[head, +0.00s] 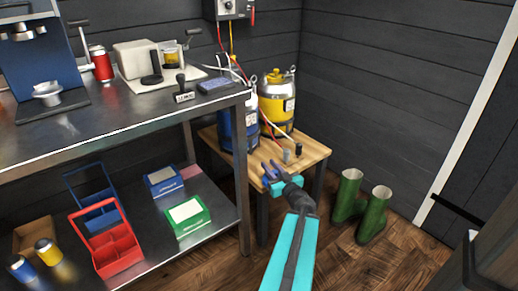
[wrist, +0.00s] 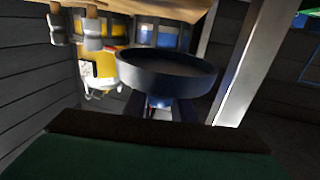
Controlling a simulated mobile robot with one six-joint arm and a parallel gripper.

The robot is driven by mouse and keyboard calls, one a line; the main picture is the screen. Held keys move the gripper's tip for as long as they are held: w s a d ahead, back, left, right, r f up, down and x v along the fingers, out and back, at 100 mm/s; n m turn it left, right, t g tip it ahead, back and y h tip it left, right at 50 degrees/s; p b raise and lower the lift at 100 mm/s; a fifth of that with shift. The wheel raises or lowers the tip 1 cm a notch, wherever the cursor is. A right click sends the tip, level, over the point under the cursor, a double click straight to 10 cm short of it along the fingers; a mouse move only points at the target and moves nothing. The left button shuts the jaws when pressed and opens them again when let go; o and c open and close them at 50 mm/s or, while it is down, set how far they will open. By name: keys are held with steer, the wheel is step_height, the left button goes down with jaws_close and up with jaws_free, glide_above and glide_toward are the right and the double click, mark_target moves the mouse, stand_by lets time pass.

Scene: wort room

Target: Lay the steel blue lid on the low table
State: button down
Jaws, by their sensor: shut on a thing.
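The steel blue lid (wrist: 168,78) shows in the wrist view as a shallow round dish with a raised rim. My gripper (wrist: 168,104) is shut on it, with the dark fingers at its near lower side. In the head view my gripper (head: 273,170) is over the near edge of the low table (head: 314,152), which has a light wooden top and dark legs. There I cannot clearly tell the lid from the dark blue fingers. The wrist view is upside down, with the table's wooden edge at the top. I cannot tell whether the lid touches the table.
A blue keg (head: 226,132) and a yellow keg (head: 277,103) stand on the low table. Two small grey cylinders (head: 286,156) stand near its middle. A steel workbench (head: 130,115) is at left. Green boots (head: 348,195) stand on the floor at right.

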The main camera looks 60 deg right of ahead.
steer(key=shift+w+d+f+b, duration=0.3)
steer(key=shift+w+d+b, duration=0.5)
steer(key=shift+b, duration=1.3)
steer(key=b+x, duration=0.1)
steer(key=x, duration=0.3)
steer(key=d+b+x, duration=0.1)
steer(key=b+x, duration=0.1)
steer(key=x, duration=0.3)
steer(key=s+f+b+x, duration=0.1)
steer(key=b+x, duration=0.1)
steer(key=x, duration=0.2)
steer(key=shift+w+d, duration=0.1)
steer(key=shift+d, duration=0.4)
steer(key=shift+f+b, duration=1.4)
steer(key=shift+f, duration=0.3)
steer(key=shift+f, duration=0.1)
steer(key=c, duration=1.5)
jaws_free()
